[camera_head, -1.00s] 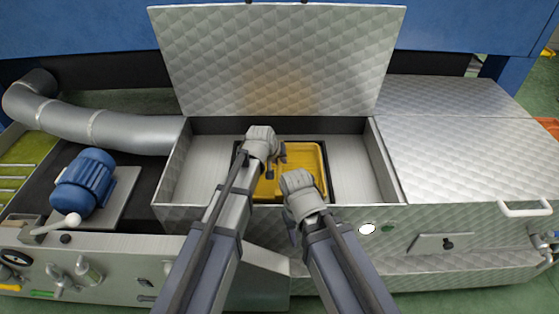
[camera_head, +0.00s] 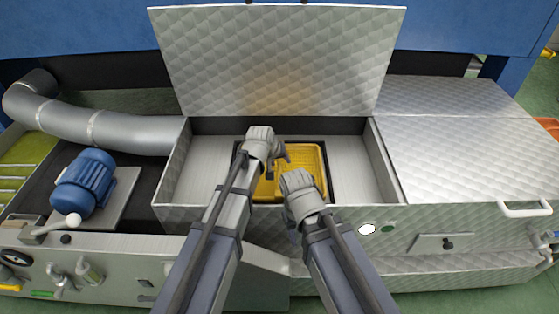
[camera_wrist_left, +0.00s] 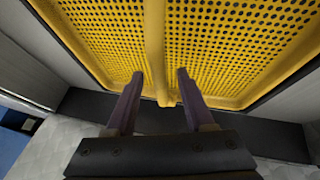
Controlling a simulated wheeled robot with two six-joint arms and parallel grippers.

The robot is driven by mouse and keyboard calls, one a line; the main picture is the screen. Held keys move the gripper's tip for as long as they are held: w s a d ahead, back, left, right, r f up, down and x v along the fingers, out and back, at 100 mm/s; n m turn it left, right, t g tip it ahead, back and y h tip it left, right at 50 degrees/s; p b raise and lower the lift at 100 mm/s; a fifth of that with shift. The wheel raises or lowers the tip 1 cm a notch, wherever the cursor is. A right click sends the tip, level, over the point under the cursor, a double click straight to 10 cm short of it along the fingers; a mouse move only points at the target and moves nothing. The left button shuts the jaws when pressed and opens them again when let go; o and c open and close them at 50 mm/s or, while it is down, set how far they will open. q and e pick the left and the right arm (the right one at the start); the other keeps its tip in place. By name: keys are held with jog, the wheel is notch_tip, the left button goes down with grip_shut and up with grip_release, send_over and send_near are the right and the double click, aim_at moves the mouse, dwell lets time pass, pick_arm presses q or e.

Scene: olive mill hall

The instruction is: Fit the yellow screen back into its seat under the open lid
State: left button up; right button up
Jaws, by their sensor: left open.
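The yellow screen (camera_head: 308,162), a perforated panel with a raised rim and a middle rib, lies in the dark-framed opening in the box under the raised lid (camera_head: 280,60). It fills the top of the left wrist view (camera_wrist_left: 220,40). My left gripper (camera_head: 278,165) is above the screen. In the left wrist view its two fingers (camera_wrist_left: 157,85) are open, one on each side of the middle rib, with nothing gripped. My right arm reaches over the front edge; its gripper is hidden behind its own wrist. Whether the screen sits fully down cannot be told.
The box's front wall (camera_head: 180,212) runs under both arms. A blue motor (camera_head: 84,180) and a grey duct (camera_head: 120,132) stand at the left. Bare metal floor flanks the screen.

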pick_arm(q)
jog(key=p+v, duration=0.6)
jog(key=v, duration=0.1)
jog(key=shift+r, duration=0.3)
pick_arm(e)
notch_tip(320, 180, up, 6)
jog(key=shift+r, duration=0.2)
pick_arm(q)
jog(key=shift+s, duration=0.1)
